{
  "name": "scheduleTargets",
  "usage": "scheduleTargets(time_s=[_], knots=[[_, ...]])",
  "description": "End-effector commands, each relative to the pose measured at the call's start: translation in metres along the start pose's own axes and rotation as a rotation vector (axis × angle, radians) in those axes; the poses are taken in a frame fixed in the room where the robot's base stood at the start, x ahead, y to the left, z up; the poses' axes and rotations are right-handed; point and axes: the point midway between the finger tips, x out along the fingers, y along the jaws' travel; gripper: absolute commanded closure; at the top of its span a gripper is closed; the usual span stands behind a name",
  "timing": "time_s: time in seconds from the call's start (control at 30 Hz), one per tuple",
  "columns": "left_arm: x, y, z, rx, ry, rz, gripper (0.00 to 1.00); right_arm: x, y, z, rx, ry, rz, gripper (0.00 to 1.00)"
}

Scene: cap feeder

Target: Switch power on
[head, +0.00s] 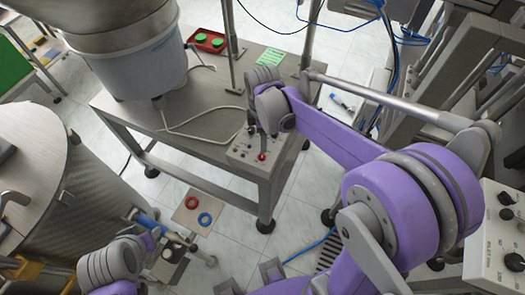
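A small grey control panel (243,153) sits at the front corner of the metal table, with small knobs and a red-tipped control (262,157) on it. My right gripper (262,132) reaches in from the right and points down at this panel, just above or at its back part. Whether it touches a control is unclear, and its fingers are too small to tell open from shut. It hides part of the panel. My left gripper (172,258) is low at the left, over the floor, well away from the panel; its finger state is unclear.
A large white bucket-like feeder (140,66) stands over the metal table (205,95). A red tray (207,40) with green discs is at the back. A grey dial box (495,240) is at the right. A board with red and blue rings (184,218) is low in front.

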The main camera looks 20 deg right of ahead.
Motion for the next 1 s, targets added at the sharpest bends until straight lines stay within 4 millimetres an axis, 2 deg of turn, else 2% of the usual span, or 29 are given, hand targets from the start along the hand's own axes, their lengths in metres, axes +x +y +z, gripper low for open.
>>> scheduleTargets(time_s=[0.2,0.4,0.6,0.87,1.0], knots=[[0.004,0.0,0.004,0.0,-0.004,0.0,0.5,0.044,0.0,0.0,0.001,0.0,0.001,0.32],[0.007,0.0,0.007,0.0,-0.005,0.0,0.5,0.074,0.0,0.0,0.002,0.0,0.001,0.32],[0.008,0.0,0.007,0.0,-0.006,0.0,0.5,0.086,0.0,0.0,0.002,0.0,0.002,0.32],[0.008,0.0,0.007,0.0,-0.006,0.0,0.5,0.087,0.0,0.0,0.002,0.0,0.002,0.32],[0.008,0.0,0.007,0.0,-0.006,0.0,0.5,0.087,0.0,0.0,0.002,0.0,0.002,0.58]])
